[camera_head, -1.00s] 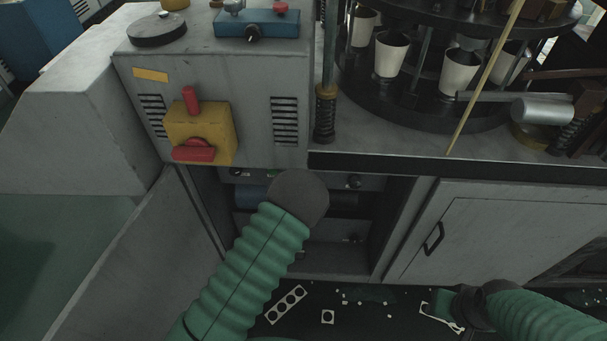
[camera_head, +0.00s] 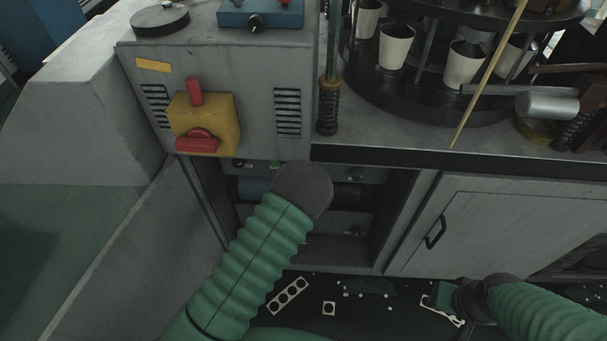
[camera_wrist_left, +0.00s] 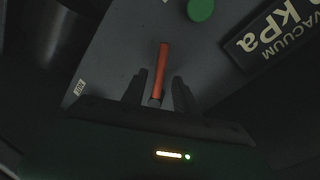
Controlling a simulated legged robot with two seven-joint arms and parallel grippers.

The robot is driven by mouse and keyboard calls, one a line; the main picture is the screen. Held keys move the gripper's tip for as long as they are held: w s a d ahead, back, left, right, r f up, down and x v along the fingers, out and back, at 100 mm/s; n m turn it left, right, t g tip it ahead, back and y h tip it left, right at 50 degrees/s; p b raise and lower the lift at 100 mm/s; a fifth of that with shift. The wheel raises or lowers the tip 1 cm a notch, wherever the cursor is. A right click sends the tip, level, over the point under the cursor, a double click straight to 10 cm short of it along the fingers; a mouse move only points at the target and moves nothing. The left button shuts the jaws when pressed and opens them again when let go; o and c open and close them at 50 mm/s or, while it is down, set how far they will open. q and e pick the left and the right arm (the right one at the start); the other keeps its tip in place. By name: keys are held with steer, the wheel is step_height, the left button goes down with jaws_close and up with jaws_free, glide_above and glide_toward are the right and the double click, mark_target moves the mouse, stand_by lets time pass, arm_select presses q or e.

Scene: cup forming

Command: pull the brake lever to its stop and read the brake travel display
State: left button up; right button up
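An orange-red lever (camera_wrist_left: 161,66) stands out from a grey panel in the left wrist view. My left gripper (camera_wrist_left: 159,88) has its two dark fingers on either side of it, with a gap on each side. In the head view my left arm's dark end (camera_head: 303,192) reaches into the open cabinet bay and hides the gripper and lever. I cannot make out a brake travel display; a plate (camera_wrist_left: 271,35) reading "VACUUM kPa" is beside the lever.
A green knob (camera_wrist_left: 201,9) sits near the lever. Above the bay is a grey housing with a yellow box (camera_head: 204,124) with red handles. A turntable (camera_head: 420,110) with white cups stands at the right. A closed cabinet door (camera_head: 490,230) is below it. White scraps (camera_head: 288,296) lie on the floor.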

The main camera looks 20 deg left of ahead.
arm_select(q)
steer(key=p+v, duration=0.1)
steer(key=v, duration=1.5)
steer(key=shift+s, duration=0.3)
steer(key=shift+d, duration=0.1)
steer(key=s+r+n+g+h+p, duration=0.3)
steer(key=s+r+n+g+p, duration=0.7)
steer(key=s+r+g, duration=0.3)
steer(key=p+v, duration=0.1)
steer(key=v, duration=0.2)
steer(key=shift+p, duration=0.35)
steer(key=shift+w+r, duration=0.1)
steer(key=shift+w, duration=0.05)
